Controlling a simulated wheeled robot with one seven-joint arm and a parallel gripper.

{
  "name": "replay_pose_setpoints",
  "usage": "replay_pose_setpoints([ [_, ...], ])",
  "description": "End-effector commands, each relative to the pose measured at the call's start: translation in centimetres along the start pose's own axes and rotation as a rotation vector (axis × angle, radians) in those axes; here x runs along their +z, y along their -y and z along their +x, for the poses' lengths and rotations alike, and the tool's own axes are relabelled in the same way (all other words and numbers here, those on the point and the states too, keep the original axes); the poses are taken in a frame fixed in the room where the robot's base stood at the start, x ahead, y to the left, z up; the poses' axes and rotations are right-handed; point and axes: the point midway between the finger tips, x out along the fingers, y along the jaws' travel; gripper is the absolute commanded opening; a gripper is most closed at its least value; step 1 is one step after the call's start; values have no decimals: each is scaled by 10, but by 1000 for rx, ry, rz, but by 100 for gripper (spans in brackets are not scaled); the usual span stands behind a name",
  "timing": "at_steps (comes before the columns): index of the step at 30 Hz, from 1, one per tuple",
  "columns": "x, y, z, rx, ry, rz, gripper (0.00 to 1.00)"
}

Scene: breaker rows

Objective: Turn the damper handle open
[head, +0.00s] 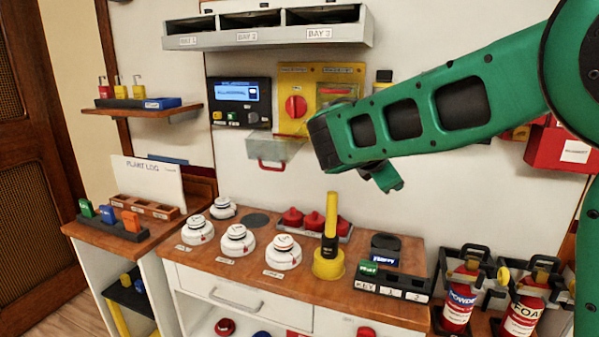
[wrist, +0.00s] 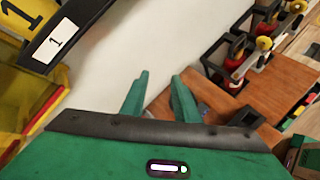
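I cannot tell for sure which part is the damper handle, as no readable label names it. A red rotary knob (head: 296,107) sits on a yellow wall panel (head: 293,76). A red pull handle (head: 271,165) is at a clear flap below it. My gripper (head: 388,181) hangs in front of the wall, right of the yellow panel and above the counter, partly hidden by my green arm. In the wrist view its two green fingers (wrist: 160,77) are apart with nothing between them. They touch nothing that I can see.
Smoke detectors (head: 283,252), a yellow upright tool (head: 329,240) and a key block (head: 390,284) stand on the wooden counter. Extinguishers (head: 459,298) stand at right, with a red box (head: 562,147) above. A yellow frame and black "1" tag (wrist: 55,42) show left in the wrist view.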

Motion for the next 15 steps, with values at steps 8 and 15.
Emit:
replay_pose_setpoints([
  [8, 55, 116, 51, -278, -88, 465, 28],
  [15, 84, 211, 54, -503, -98, 864, 28],
])
